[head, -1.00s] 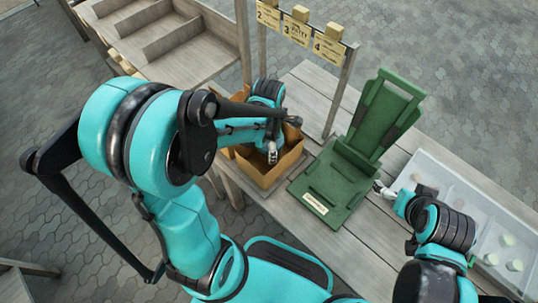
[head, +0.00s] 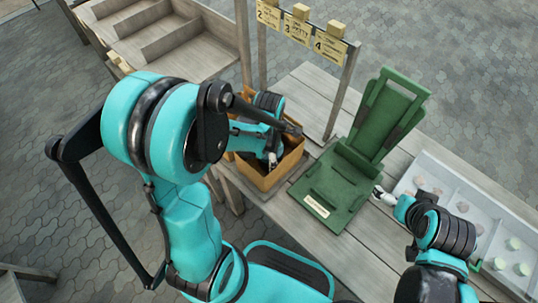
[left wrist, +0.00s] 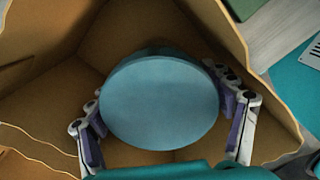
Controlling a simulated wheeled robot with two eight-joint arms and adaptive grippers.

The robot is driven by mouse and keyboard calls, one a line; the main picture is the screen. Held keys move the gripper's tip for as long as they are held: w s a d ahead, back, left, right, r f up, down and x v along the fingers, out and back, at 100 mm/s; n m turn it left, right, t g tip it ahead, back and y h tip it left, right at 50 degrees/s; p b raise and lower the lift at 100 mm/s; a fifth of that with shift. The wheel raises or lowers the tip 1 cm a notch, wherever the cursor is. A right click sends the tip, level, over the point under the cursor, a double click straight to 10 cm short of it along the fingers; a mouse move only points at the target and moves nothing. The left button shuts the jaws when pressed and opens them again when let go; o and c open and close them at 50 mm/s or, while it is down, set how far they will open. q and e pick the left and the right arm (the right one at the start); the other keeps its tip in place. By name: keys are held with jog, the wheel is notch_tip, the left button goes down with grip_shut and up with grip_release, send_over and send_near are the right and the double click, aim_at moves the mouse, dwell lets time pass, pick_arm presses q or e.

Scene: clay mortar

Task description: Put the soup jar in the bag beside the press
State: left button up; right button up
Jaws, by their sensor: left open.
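The soup jar (left wrist: 160,100), seen from above as a round blue-teal top, is inside the brown bag (left wrist: 50,100) in the left wrist view. My left gripper (left wrist: 165,118) is open, with its fingers on either side of the jar; contact is unclear. In the head view the bag (head: 265,181) stands on the table just left of the green press (head: 343,178), and my left gripper (head: 272,159) reaches down into it. The jar is hidden there. My right gripper (head: 378,193) is by the press's right side, too small to tell its state.
A pale tray (head: 440,172) with several round pieces lies right of the press. A wooden frame with numbered signs (head: 300,32) stands behind the bag. Wooden bins (head: 170,40) are at the upper left. Bag walls closely surround my left gripper.

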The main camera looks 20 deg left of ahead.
pick_arm(q)
jog(key=shift+r, duration=0.1)
jog(key=shift+r+p, duration=0.3)
notch_tip(320, 180, up, 12)
jog(key=p, duration=0.4)
jog(key=shift+f+p, duration=0.25)
jog(key=shift+p, duration=0.15)
jog(key=shift+s+d+r+m, duration=0.1)
jog(key=shift+r+m, duration=0.15)
jog(key=shift+m, duration=0.15)
jog(key=s+d+r+m+t, duration=0.1)
jog(key=s+r+m+t, duration=0.1)
jog(key=m, duration=1)
jog(key=s+d+r+m+t, duration=0.1)
jog(key=s+r+m+t, duration=0.2)
jog(key=m, duration=0.9)
notch_tip(320, 180, up, 3)
jog(key=shift+s+d+f+m+t, duration=0.15)
jog(key=shift+s+m+t, duration=0.2)
jog(key=shift+t, duration=0.75)
